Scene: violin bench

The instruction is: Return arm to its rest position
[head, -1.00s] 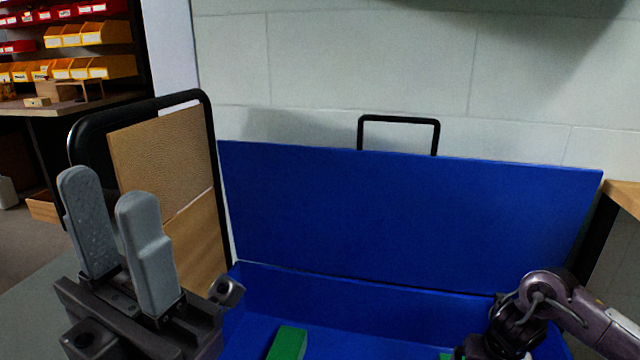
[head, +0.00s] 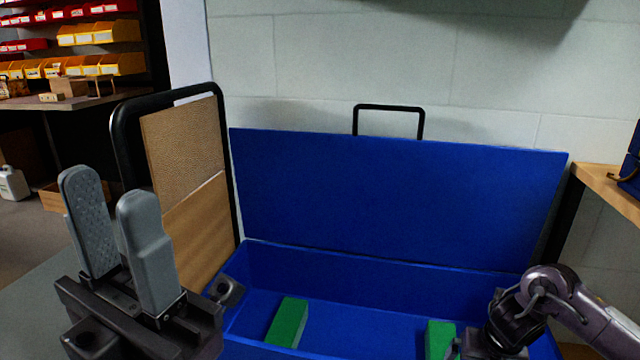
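My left gripper (head: 119,222) is raised at the left of the head view, its two grey fingers pointing up. The fingers stand apart with nothing between them, so it is open and empty. My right arm (head: 560,300) comes in at the lower right, over the right end of the blue case. Its fingers are cut off or hidden at the bottom edge, so I cannot see whether it holds anything.
A blue open case (head: 330,282) with its lid (head: 400,200) raised stands in front. Green blocks (head: 288,322) (head: 440,338) lie inside. A black-framed brown board (head: 185,150) stands behind my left gripper. A wooden shelf (head: 606,190) is at right; bins (head: 95,66) are far left.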

